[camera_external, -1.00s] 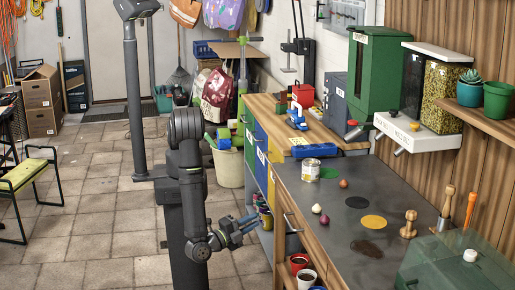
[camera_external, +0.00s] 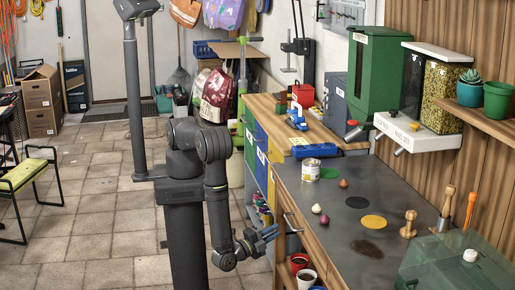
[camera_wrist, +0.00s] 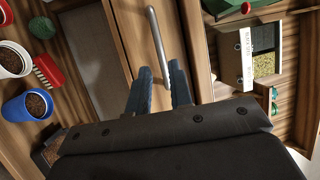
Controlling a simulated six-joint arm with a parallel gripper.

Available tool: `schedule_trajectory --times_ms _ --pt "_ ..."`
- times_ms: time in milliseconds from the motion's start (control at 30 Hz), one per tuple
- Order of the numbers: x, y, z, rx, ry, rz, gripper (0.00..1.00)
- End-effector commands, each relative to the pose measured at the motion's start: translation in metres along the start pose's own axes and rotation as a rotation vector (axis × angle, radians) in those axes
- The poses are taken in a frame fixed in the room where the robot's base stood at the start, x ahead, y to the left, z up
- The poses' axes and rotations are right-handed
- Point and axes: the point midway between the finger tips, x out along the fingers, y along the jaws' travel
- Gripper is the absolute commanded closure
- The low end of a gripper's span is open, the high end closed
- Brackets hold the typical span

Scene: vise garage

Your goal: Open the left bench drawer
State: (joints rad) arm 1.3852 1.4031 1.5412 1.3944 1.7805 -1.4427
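The bench drawer front (camera_external: 312,244) is a wooden panel under the dark worktop, with a slim metal handle (camera_external: 292,222). It looks closed. In the wrist view the drawer front (camera_wrist: 133,38) fills the upper middle, and its silver bar handle (camera_wrist: 156,42) runs down towards my fingers. My gripper (camera_external: 273,233) is close in front of the drawer at its left end. In the wrist view my gripper (camera_wrist: 160,77) is open, with its two blue-grey fingers on either side of the handle's lower end. I cannot tell whether either finger touches the handle.
Red and white pots (camera_external: 302,270) stand on a shelf below the drawer. A blue cup (camera_wrist: 27,106) and a red brush (camera_wrist: 45,72) show there in the wrist view. A tin (camera_external: 311,170) and onions stand on the worktop (camera_external: 335,200).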

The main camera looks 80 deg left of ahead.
Motion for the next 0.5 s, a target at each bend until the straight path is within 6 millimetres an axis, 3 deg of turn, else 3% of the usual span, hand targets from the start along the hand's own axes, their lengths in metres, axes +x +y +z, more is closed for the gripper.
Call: schedule_trajectory --times_ms 200,500 --pt "0.044 0.0 0.001 0.0 -0.004 -0.001 0.8" --pt "0.075 0.0 0.0 -0.001 0.0 0.0 0.8"
